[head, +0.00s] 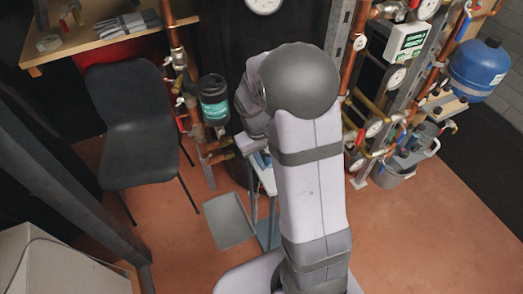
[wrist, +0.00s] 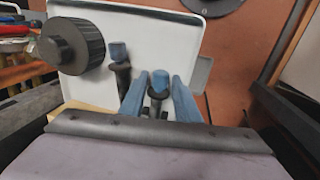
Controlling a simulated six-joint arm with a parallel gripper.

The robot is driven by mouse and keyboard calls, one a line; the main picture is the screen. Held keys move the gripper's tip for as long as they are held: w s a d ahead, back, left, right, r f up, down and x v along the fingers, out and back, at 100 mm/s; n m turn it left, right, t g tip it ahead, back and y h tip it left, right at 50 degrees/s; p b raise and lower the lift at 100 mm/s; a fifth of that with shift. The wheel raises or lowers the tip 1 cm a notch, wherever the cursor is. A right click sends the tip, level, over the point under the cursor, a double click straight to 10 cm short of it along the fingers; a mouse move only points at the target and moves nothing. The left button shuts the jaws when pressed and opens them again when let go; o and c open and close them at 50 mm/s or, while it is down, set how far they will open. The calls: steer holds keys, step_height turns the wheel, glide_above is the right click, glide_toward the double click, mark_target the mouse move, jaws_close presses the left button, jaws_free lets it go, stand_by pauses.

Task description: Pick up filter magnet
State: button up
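In the wrist view my gripper (wrist: 160,77) is open, its two blue fingers spread. A small blue-capped, black-bodied fitting (wrist: 160,80) shows between the fingers. I cannot tell whether they touch it. A similar blue-capped fitting (wrist: 118,52) stands to its left on a white tray (wrist: 177,35). A large black ribbed cap (wrist: 70,46) is farther left on the tray. I cannot tell for sure which piece is the filter magnet. In the head view my arm hides the gripper and most of the tray area.
More pipes, gauges and a blue tank (head: 479,68) are at the right. A dark chair (head: 135,115) stands at the left, with a grey tray (head: 230,220) low near my arm.

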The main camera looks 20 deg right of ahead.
jaws_close()
steer(key=w+d+r+n+g+h+p, duration=0.1)
steer(key=w+d+r+n+h+p, duration=0.15)
steer(key=r+n, duration=0.4)
steer(key=w+d+r+n+g+h+p, duration=0.1)
steer(key=w+r+n+p, duration=0.15)
steer(key=r, duration=0.75)
steer(key=w+a+r+n+t+h+p, duration=0.3)
steer(key=w+a+r+n+t, duration=0.3)
steer(key=w+r+n, duration=0.2)
steer(key=w+a+r+n+t+h+p, duration=0.4)
steer(key=w+a+r+n+t, duration=0.2)
steer(key=w+r+n+t, duration=0.1)
steer(key=shift+w+a+r+n, duration=0.3)
steer(key=shift+w+r+n, duration=0.65)
steer(key=shift+w, duration=0.3)
